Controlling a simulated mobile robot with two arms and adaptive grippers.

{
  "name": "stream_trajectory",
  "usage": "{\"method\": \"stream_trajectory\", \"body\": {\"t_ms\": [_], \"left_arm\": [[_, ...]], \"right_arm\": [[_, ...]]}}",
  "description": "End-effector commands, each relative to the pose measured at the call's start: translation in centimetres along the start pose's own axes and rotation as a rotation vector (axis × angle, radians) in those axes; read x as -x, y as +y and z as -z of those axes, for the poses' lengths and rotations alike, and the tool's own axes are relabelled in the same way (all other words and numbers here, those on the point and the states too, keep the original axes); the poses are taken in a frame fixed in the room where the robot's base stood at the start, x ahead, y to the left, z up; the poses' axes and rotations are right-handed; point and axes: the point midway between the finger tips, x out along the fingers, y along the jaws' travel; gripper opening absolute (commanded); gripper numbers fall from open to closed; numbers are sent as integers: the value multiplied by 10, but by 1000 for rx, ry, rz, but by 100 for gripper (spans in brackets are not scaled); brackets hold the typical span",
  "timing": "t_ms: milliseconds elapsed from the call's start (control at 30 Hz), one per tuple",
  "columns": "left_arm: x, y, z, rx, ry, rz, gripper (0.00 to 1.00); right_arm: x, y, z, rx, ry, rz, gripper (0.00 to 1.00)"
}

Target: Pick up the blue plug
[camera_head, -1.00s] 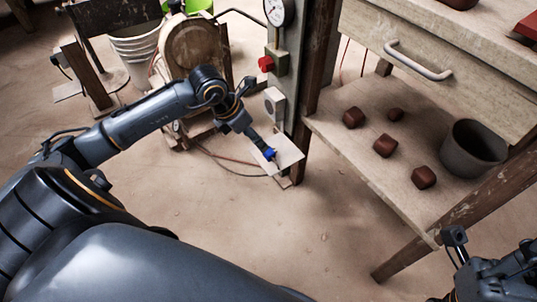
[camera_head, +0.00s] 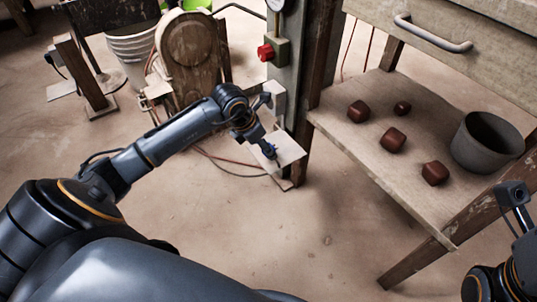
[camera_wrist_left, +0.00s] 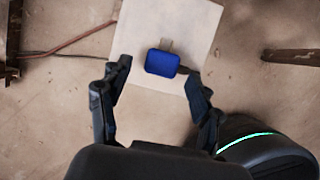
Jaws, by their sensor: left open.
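The blue plug (camera_wrist_left: 162,63) lies on a pale square plate (camera_wrist_left: 205,22) in the left wrist view. It is a rounded blue block with a short light metal end pointing to the top of the picture. My left gripper (camera_wrist_left: 156,72) is open, with one finger on each side of the plug and a gap to each. In the head view the left gripper (camera_head: 267,147) points down over the plate (camera_head: 287,153), and mostly hides the plug. My right gripper (camera_head: 516,203) is at the right edge, away from the plug; its jaw opening is unclear.
A post with a red button (camera_head: 265,52) stands behind the plate. A wooden table with a shelf (camera_head: 345,140) is to the right, holding several brown blocks (camera_head: 393,140) and a grey bucket (camera_head: 487,142). Cables lie on the floor left of the plate. The front floor is clear.

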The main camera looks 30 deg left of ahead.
Motion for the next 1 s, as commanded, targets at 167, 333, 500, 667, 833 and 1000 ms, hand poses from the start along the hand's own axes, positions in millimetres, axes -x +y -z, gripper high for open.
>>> {"method": "stream_trajectory", "body": {"t_ms": [167,333,500,667,833,1000], "left_arm": [[-20,0,1,1,0,0,64],[-20,0,0,0,0,-1,64],[-20,0,0,0,0,0,48],[-20,0,0,1,0,-1,15],[-20,0,0,1,0,-1,5],[-19,0,0,1,0,-1,5]], "right_arm": [[-3,-1,2,4,33,12,0],[-6,-1,2,5,34,14,0],[-6,-1,2,5,34,14,0],[-6,-1,2,5,34,14,0],[-6,-2,2,4,35,14,0],[-7,-2,3,4,35,14,0]]}}
